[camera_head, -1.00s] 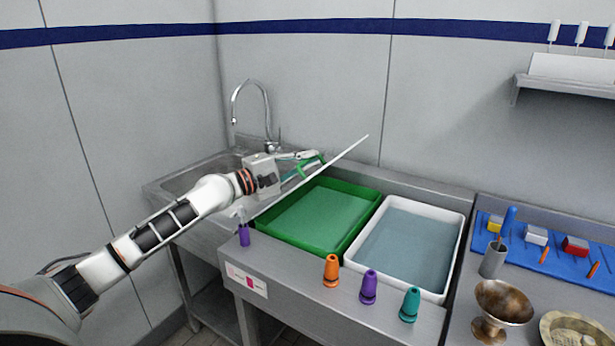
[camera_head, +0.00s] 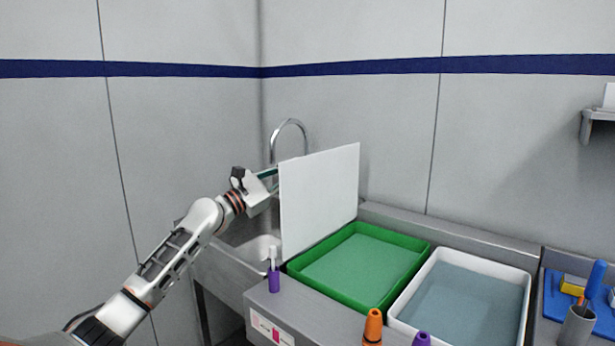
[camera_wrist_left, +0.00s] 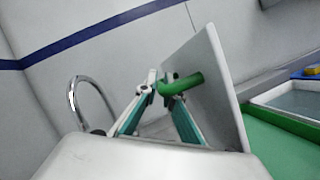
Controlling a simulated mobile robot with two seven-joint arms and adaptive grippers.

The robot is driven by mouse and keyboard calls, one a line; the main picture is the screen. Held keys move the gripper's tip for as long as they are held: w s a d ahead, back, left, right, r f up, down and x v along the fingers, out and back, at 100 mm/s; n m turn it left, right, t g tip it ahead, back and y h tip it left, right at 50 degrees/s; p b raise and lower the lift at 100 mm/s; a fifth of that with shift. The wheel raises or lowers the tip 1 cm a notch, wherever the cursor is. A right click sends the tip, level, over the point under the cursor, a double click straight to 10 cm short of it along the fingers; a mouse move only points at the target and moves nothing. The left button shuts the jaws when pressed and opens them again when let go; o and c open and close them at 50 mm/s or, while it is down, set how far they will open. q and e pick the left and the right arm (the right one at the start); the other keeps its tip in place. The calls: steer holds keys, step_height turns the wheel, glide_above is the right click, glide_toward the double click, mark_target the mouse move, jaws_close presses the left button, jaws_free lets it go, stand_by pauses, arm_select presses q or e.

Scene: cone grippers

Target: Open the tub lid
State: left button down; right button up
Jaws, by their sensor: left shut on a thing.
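The tub lid (camera_head: 320,200) is a white panel standing nearly upright at the left edge of the green tub (camera_head: 350,302). The inside of the green tub shows uncovered. In the left wrist view the lid (camera_wrist_left: 217,85) is seen nearly edge-on, with a green handle (camera_wrist_left: 183,84) sticking out of its outer face. My left gripper (camera_head: 268,173) is behind the lid's left side, its fingertips partly hidden by the panel. In the left wrist view its fingers (camera_wrist_left: 158,87) are shut on the green handle. My right gripper is not in view.
A white tub (camera_head: 522,300) stands to the right of the green one. A purple bottle (camera_head: 274,281) stands at the counter's front left, near the lid. An orange cone (camera_head: 373,328) stands in front. The sink and faucet (camera_head: 290,124) lie behind the lid.

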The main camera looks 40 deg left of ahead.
arm_select(q)
steer(key=shift+w+a+f+n, duration=0.15)
steer(key=shift+a+n, duration=0.2)
steer(key=shift+a, duration=0.2)
steer(key=shift+s+a+f+n, duration=0.1)
steer(key=shift+a+f+n, duration=0.05)
steer(key=shift+a+n, duration=0.3)
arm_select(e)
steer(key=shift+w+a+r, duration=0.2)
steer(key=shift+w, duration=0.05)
arm_select(q)
steer(key=c, duration=2.4)
jaws_free()
steer(key=shift+c, duration=0.2)
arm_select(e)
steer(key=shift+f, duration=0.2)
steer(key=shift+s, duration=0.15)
arm_select(q)
steer(key=v, duration=1.2)
steer(key=shift+d, duration=0.15)
steer(key=shift+f, duration=0.1)
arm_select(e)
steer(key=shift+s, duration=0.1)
